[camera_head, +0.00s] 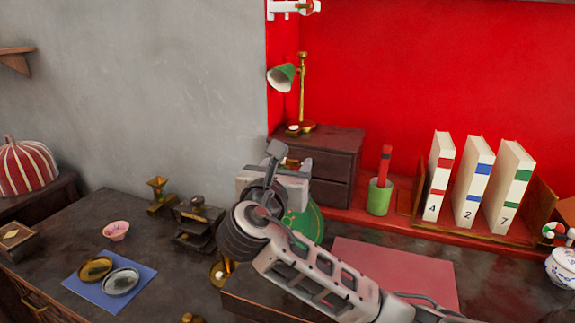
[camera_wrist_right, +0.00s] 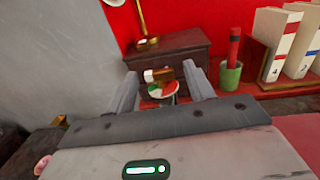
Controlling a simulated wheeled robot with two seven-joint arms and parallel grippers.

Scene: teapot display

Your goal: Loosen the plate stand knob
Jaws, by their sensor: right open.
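My right gripper (camera_head: 280,160) is above the desk in front of the dark drawer box, and its arm comes in from the lower right. In the right wrist view my right gripper (camera_wrist_right: 163,85) has its two fingers spread apart. A brass piece (camera_wrist_right: 165,73), which looks like the knob, shows between the fingers, above a small round red, white and green part (camera_wrist_right: 160,90). I cannot tell how close the fingers are to it. In the head view a green rounded object (camera_head: 306,222) with gold marks is partly hidden behind my gripper and arm. My left gripper is out of view.
The drawer box (camera_head: 335,150) with a green-shaded lamp (camera_head: 283,77) stands behind. Right of it are a green cup (camera_head: 379,197) and numbered books (camera_head: 473,183). A blue cloth (camera_head: 110,280) with two oval dishes and a pink bowl (camera_head: 116,230) lie left.

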